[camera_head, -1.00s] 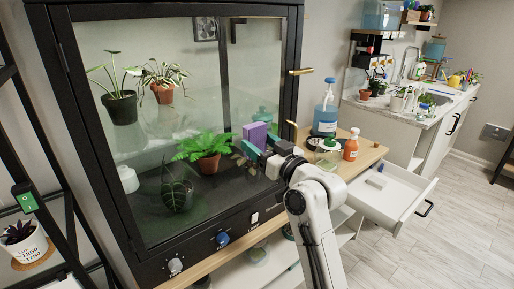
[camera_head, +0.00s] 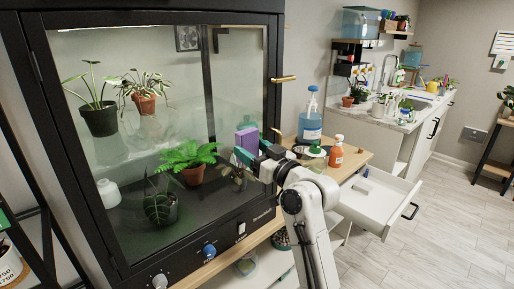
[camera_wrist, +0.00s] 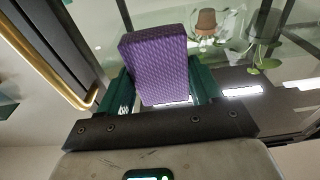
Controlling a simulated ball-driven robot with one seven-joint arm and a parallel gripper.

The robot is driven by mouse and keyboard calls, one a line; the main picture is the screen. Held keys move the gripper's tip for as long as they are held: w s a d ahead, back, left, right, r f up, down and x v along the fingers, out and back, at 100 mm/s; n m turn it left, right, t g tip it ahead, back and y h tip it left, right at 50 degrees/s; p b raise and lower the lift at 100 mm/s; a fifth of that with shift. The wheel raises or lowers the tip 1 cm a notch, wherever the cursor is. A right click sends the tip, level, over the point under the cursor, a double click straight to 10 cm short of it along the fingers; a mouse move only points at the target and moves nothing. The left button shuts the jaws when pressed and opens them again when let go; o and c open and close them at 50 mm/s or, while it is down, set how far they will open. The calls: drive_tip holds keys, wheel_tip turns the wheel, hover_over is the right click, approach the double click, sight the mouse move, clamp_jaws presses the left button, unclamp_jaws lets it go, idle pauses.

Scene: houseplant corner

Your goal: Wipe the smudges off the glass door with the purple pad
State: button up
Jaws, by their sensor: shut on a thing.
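The purple pad (camera_head: 247,139) is held between the green fingers of my gripper (camera_head: 249,156). In the wrist view the purple pad (camera_wrist: 158,62) stands up from my gripper (camera_wrist: 160,100), which is shut on its lower part. The glass door (camera_head: 130,110) has a black frame and closes the front of the plant cabinet. Whitish, cloudy patches show on the glass in its middle and upper right. The pad is in front of the right side of the door; I cannot tell whether it touches the glass. Its far face is hidden.
A blue pump bottle (camera_head: 310,122) and an orange bottle (camera_head: 336,152) stand on the wooden top at right. An open white drawer (camera_head: 375,200) juts out below. Potted plants stand behind the glass.

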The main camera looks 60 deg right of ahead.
sight(210, 156)
drive_tip(key=shift+w+a+p, duration=0.25)
drive_tip(key=shift+w+a, duration=0.05)
drive_tip(key=shift+a, duration=0.55)
drive_tip(key=shift+w+a+p, duration=0.25)
drive_tip(key=shift+a, duration=0.65)
drive_tip(key=shift+w+a+p, duration=0.25)
drive_tip(key=shift+w+a, duration=0.05)
drive_tip(key=shift+a, duration=0.55)
drive_tip(key=shift+w+a+p, duration=0.2)
drive_tip(key=shift+a+p, duration=0.1)
drive_tip(key=shift+a, duration=0.55)
drive_tip(key=shift+w+a+p, duration=0.15)
drive_tip(key=shift+a+p, duration=0.1)
drive_tip(key=shift+a, duration=0.55)
drive_tip(key=shift+w+a+p, duration=0.2)
drive_tip(key=shift+a+p, duration=0.1)
drive_tip(key=shift+a, duration=0.55)
drive_tip(key=v, duration=0.6)
drive_tip(key=shift+r, duration=0.35)
drive_tip(key=shift+s+p, duration=0.15)
drive_tip(key=shift+p, duration=0.15)
drive_tip(key=v, duration=0.3)
drive_tip(key=shift+r, duration=0.2)
